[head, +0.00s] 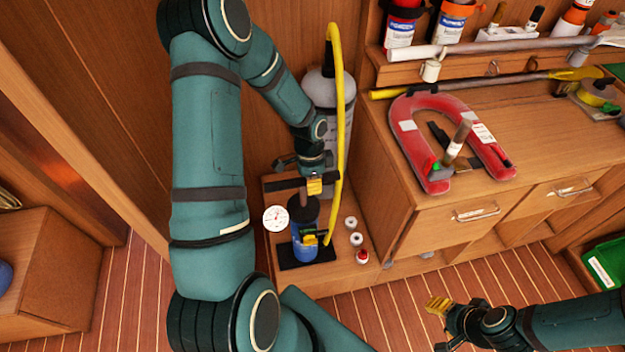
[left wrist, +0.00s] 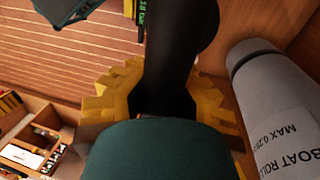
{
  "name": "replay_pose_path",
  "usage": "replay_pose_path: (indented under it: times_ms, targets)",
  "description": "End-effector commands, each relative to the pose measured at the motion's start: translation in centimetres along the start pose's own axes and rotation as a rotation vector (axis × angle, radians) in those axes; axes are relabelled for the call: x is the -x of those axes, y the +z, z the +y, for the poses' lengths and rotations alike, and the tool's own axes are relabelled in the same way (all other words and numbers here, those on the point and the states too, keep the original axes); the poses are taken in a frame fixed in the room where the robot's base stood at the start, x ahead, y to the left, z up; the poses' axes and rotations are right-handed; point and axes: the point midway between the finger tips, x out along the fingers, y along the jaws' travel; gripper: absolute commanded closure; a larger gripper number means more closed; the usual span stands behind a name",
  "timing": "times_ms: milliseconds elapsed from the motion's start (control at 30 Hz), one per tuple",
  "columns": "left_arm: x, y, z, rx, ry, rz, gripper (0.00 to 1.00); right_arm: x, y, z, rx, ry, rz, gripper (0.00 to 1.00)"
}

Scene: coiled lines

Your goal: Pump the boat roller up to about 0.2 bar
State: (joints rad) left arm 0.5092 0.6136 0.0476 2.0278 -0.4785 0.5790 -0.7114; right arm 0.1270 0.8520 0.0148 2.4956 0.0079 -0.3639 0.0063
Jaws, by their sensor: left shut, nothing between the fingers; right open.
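The boat roller (head: 325,92) is a grey cylinder standing against the wall; its label "BOAT ROLL… MAX 0.2…" shows in the left wrist view (left wrist: 272,110). The blue pump (head: 306,243) stands upright on a black foot plate (head: 292,262). A yellow hose (head: 343,130) runs from the pump up past the roller. The white round gauge (head: 275,218) is beside the pump; its reading is too small to tell. My left gripper (head: 315,187) is shut and empty at the pump's dark handle (head: 288,184). A black shape hides its fingertips in the wrist view. My right gripper (head: 438,306) is open, away from the pump.
Two white-and-grey small pots (head: 351,222) and a red-and-white one (head: 362,257) stand right of the pump. The workbench (head: 400,225) rises close on the right, with a red horseshoe-shaped float (head: 410,130) on top. Bare floor (head: 395,310) lies in front.

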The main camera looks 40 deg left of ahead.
Motion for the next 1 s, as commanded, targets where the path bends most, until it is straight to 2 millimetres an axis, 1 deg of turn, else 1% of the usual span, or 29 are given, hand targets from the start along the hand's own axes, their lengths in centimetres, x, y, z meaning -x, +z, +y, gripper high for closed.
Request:
replay_pose_path:
  times_ms: [33, 100, 233, 400, 700, 733, 767, 800, 867, 900, 1000]
  targets:
    - [-1.4, 0.3, -0.7, 0.006, -0.007, -0.003, 1.0, -1.0, 0.3, 0.4, 0.002, -0.001, -0.005, 0.53]
    - [-2.3, 0.3, -0.9, 0.006, -0.008, -0.002, 1.0, -1.4, 0.6, 0.5, 0.004, -0.002, -0.011, 0.53]
    - [-3.4, 0.4, -1.2, 0.006, -0.01, -0.002, 1.0, -2.0, 0.9, 0.7, 0.006, -0.003, -0.018, 0.53]
    - [-3.8, 0.4, -1.4, 0.007, -0.012, -0.002, 1.0, -2.2, 1.1, 0.8, 0.007, -0.003, -0.022, 0.53]
    - [-3.7, 0.5, -1.5, 0.008, -0.014, -0.001, 1.0, -2.1, 1.1, 0.8, 0.007, -0.003, -0.022, 0.53]
    - [-3.7, 0.5, -1.5, 0.008, -0.014, -0.001, 0.93, -2.1, 1.1, 0.8, 0.007, -0.003, -0.022, 0.53]
    - [-3.7, 0.5, -1.5, 0.008, -0.014, -0.001, 0.82, -2.1, 1.1, 0.8, 0.007, -0.003, -0.022, 0.53]
    - [-3.7, 0.5, -1.5, 0.008, -0.013, -0.001, 0.68, -2.1, 1.1, 0.8, 0.007, -0.003, -0.022, 0.53]
    - [-3.8, 0.4, -1.4, 0.008, -0.012, -0.002, 0.47, -2.1, 1.1, 0.8, 0.007, -0.003, -0.022, 0.53]
    - [-3.8, 0.4, -1.4, 0.007, -0.011, -0.001, 0.41, -2.1, 1.1, 0.8, 0.007, -0.003, -0.022, 0.53]
    - [-3.8, 0.3, -1.2, 0.005, -0.008, -0.001, 0.41, -2.1, 1.1, 0.8, 0.007, -0.003, -0.022, 0.53]
